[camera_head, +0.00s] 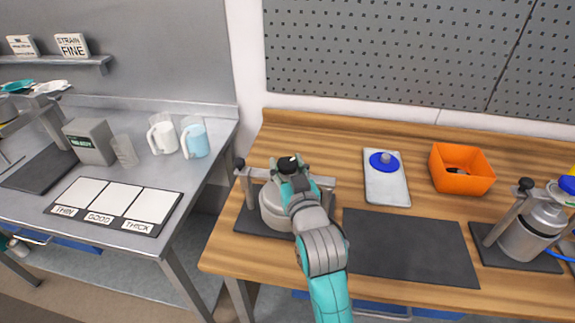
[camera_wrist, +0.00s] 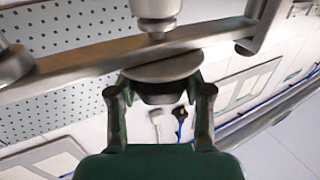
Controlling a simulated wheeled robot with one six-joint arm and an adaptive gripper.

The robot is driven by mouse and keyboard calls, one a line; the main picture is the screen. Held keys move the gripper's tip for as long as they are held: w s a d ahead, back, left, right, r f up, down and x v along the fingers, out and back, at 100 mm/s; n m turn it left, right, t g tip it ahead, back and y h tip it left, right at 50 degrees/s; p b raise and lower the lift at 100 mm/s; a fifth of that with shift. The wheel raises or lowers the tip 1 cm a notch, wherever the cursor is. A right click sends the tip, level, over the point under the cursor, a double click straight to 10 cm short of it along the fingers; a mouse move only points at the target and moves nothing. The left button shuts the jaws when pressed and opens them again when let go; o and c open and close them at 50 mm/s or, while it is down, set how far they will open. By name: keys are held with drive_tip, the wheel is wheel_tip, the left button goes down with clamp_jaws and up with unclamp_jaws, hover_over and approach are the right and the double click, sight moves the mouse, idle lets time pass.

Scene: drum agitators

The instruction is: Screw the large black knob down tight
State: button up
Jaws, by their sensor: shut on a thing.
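The large black knob (camera_head: 287,162) shows on top of the left drum's clamp in the head view, with a small light mark on it. My gripper (camera_head: 289,171) has one finger on each side of it and is shut on it. In the wrist view the two fingers of my gripper (camera_wrist: 161,88) close around a round metal disc (camera_wrist: 162,69) and a dark part beside it. The metal crossbar (camera_wrist: 95,62) runs across behind them. The left drum (camera_head: 272,210) is pale grey and partly hidden by my arm. How far the knob is screwed down cannot be told.
A smaller black knob (camera_head: 239,163) tops the clamp's left post. To the right are a white board with a blue lid (camera_head: 384,160), an orange bin (camera_head: 461,168) and another clamped drum (camera_head: 527,232). The black mat (camera_head: 410,245) is bare.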

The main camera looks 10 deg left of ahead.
drive_tip(key=m+h, duration=0.2)
drive_tip(key=h, duration=0.1)
drive_tip(key=m+h, duration=0.2)
drive_tip(key=h, duration=0.1)
drive_tip(key=m+t+h, duration=0.1)
drive_tip(key=m+h, duration=0.1)
drive_tip(key=h, duration=0.2)
drive_tip(key=shift+a+m, duration=0.25)
drive_tip(key=shift+m, duration=0.05)
drive_tip(key=m+g+h, duration=0.2)
drive_tip(key=m+h, duration=0.1)
drive_tip(key=h, duration=0.1)
drive_tip(key=m+g+h, duration=0.1)
drive_tip(key=m+h, duration=0.2)
drive_tip(key=h, duration=0.1)
drive_tip(key=shift+d+g+h, duration=0.1)
drive_tip(key=shift+g+h, duration=0.2)
drive_tip(key=shift+g, duration=0.1)
drive_tip(key=o, duration=1.2)
drive_tip(key=v, duration=1.2)
drive_tip(key=shift+w, duration=0.1)
